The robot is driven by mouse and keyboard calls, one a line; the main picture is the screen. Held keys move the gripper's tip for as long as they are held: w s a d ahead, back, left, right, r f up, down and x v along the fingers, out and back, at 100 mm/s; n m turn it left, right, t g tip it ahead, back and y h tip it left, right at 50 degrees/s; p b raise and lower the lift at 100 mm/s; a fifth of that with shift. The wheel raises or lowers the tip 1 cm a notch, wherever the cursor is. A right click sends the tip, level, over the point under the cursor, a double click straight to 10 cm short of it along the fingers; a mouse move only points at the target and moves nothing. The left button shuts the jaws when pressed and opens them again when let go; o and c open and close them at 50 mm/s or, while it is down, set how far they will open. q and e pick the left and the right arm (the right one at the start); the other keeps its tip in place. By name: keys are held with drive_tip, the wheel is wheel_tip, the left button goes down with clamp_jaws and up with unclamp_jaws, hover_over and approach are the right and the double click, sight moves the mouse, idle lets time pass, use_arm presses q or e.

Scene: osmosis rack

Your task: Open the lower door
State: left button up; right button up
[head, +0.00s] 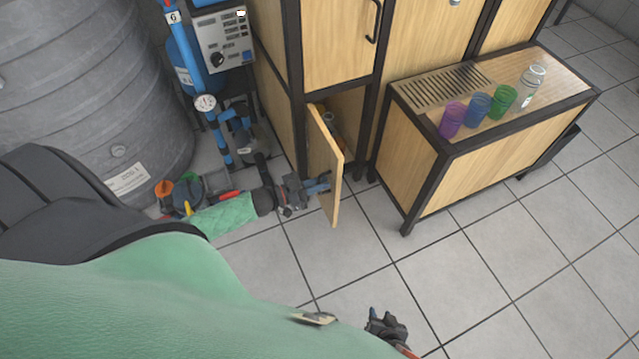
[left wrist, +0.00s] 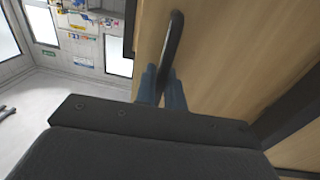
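The lower door (head: 326,160) is a light wood panel standing well open from the rack, with the dark inside of the compartment showing beside it. My left gripper (head: 320,186) is at the outer face of this door. In the left wrist view, the black bar handle (left wrist: 173,45) comes down between the two blue-grey fingers (left wrist: 162,92), which look closed around it. The door's wood fills the right side of that view. My right gripper (head: 386,326) is low over the floor, away from the door; its finger gap is not clear.
The upper door (head: 335,40) is closed. A low wooden cabinet (head: 490,165) at the right carries several coloured cups (head: 478,108) and a clear bottle (head: 531,86). A grey tank (head: 90,80) and blue pipes (head: 205,80) stand left. The tiled floor (head: 350,255) before the door is clear.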

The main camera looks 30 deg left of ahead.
use_arm(q)
drive_tip(key=shift+o, duration=1.4)
drive_tip(key=v, duration=0.8)
drive_tip(key=shift+f, duration=0.1)
